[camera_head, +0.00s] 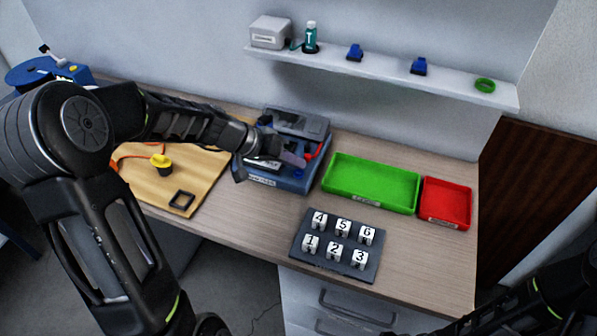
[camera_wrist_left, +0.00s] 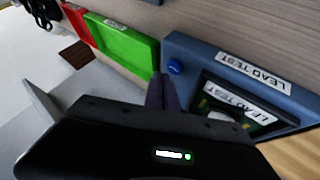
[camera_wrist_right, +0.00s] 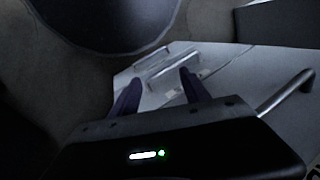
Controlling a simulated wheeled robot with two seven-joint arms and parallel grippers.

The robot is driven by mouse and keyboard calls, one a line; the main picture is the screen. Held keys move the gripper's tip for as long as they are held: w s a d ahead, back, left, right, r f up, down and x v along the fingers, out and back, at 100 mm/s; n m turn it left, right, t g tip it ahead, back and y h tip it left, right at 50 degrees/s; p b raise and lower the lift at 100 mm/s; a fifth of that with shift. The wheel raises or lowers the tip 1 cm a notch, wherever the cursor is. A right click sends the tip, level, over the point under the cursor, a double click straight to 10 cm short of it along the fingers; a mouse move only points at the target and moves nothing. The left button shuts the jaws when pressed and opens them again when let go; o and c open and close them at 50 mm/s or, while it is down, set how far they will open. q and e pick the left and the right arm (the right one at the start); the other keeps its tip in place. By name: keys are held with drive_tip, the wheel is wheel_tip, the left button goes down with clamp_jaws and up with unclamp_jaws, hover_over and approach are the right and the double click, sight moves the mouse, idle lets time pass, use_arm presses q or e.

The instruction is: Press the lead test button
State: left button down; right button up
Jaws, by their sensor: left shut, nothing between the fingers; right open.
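The blue-grey lead test station (camera_head: 266,180) stands on the desk against the wall. It also shows in the left wrist view (camera_wrist_left: 190,45), with "LEAD TEST" labels. A round blue button (camera_wrist_left: 174,67) sits on its frame in the left wrist view; the same button (camera_head: 299,174) is small in the head view. My left gripper (camera_head: 298,161) is shut and empty, over the station. In the left wrist view its fingertips (camera_wrist_left: 163,82) are close beside the button; I cannot tell whether they touch it. My right gripper (camera_wrist_right: 158,84) is open and empty, away from the station.
A green tray (camera_head: 372,207) and a red tray (camera_head: 446,222) stand right of the station. A dark block holder (camera_head: 300,262) with numbered blocks lies in front. A wooden board (camera_head: 150,193) with a yellow-topped part lies left. A shelf (camera_head: 400,82) hangs above.

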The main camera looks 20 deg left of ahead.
sight(295, 174)
idle(0.7)
use_arm(q)
drive_tip(key=shift+f+b, duration=0.45)
drive_tip(key=shift+b, duration=0.35)
drive_tip(key=shift+f+b, duration=0.45)
drive_tip(key=shift+b, duration=0.25)
idle(0.5)
drive_tip(key=shift+r, duration=0.1)
drive_tip(key=shift+r+p, duration=0.35)
drive_tip(key=shift+r, duration=0.45)
drive_tip(key=shift+r, duration=0.1)
drive_tip(key=shift+r+p, duration=1.35)
drive_tip(key=shift+r, duration=1.1)
